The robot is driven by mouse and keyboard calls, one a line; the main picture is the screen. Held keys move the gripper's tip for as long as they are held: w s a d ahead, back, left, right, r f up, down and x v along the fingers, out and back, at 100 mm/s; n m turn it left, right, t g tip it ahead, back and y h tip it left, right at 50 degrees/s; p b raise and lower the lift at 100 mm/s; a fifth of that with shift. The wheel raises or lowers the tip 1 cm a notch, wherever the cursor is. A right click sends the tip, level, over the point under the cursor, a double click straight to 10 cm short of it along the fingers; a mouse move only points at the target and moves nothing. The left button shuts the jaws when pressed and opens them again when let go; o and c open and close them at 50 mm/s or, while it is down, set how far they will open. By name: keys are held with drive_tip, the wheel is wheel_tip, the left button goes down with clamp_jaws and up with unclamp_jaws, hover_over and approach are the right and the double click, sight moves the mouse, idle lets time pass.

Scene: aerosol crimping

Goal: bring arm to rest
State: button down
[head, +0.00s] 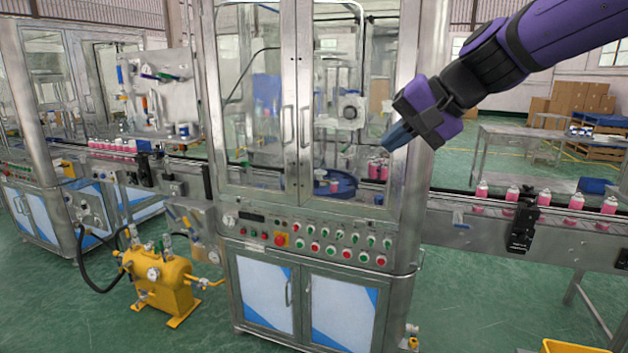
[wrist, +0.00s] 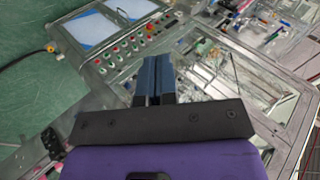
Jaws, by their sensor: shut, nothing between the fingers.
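My gripper (head: 398,137) is at the end of my purple and black arm, which reaches in from the upper right in the head view. It is in front of the upper right part of the crimping machine (head: 412,200), pointing down and to the left. In the wrist view the blue fingers of my gripper (wrist: 154,62) lie together, shut and empty. Beyond them the machine's glass and metal front shows. I cannot tell how close the fingertips are to the glass.
A conveyor (head: 470,220) with several pink cans (head: 543,197) runs right of the machine. The button panel (head: 310,246) is below its glass doors. A yellow tank unit (head: 160,282) stands on the floor at left. A metal table (head: 530,135) is behind at right.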

drive_tip(key=s+d+f+n+h, duration=0.1)
drive_tip(key=s+d+f+h, duration=0.3)
drive_tip(key=s+d, duration=0.4)
drive_tip(key=s+d+f+n+h, duration=0.2)
drive_tip(key=s+d+f+h, duration=0.1)
drive_tip(key=s+d, duration=0.6)
drive_tip(key=s+f, duration=0.1)
drive_tip(key=s, duration=0.3)
drive_tip(key=shift+d+h, duration=0.25)
drive_tip(key=shift+h, duration=0.15)
